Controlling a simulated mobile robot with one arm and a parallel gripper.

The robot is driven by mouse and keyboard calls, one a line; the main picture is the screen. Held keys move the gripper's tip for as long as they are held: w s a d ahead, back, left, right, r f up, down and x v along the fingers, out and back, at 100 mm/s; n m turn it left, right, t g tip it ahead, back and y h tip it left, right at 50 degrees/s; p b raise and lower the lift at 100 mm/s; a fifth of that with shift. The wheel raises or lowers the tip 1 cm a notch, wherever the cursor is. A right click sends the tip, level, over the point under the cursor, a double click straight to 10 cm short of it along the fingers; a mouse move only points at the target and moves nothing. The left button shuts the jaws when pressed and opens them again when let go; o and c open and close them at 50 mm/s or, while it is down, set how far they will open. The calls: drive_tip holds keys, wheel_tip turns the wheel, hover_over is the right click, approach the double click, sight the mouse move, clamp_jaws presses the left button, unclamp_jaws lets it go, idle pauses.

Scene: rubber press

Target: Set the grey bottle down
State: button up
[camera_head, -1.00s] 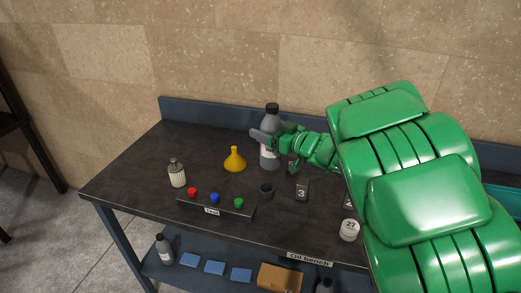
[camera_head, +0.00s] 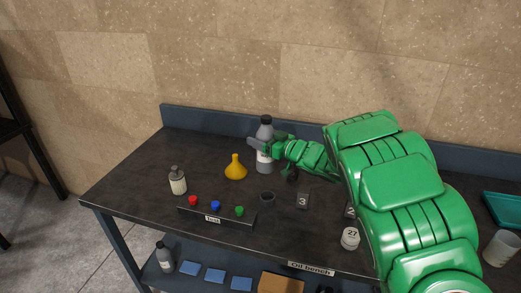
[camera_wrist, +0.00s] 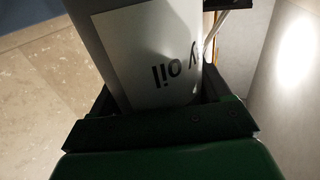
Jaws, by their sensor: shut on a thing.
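The grey bottle (camera_head: 265,132) has a black cap and a white label. It stands upright at the back of the dark bench (camera_head: 140,165), between the yellow funnel and my arm. My gripper (camera_head: 262,147) is shut around its body from the right. In the wrist view the bottle (camera_wrist: 88,20) fills the jaws, with "oil" readable on its label (camera_wrist: 150,50). Whether its base touches the bench top is hard to tell.
A yellow funnel (camera_head: 235,168) stands just left of the bottle. The back left is clear.

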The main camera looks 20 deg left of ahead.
sight(272, 137)
wheel_tip(272, 137, down, 6)
drive_tip(key=w+a, duration=0.1)
drive_tip(key=w, duration=0.1)
drive_tip(key=shift+w+f, duration=0.2)
idle(0.5)
drive_tip(key=shift+a+f, duration=0.1)
drive_tip(key=o, duration=1.5)
drive_tip(key=v, duration=0.5)
drive_tip(key=shift+d, duration=0.25)
drive_tip(key=r, duration=0.7)
drive_tip(key=shift+a+r, duration=0.1)
drive_tip(key=shift+a, duration=0.15)
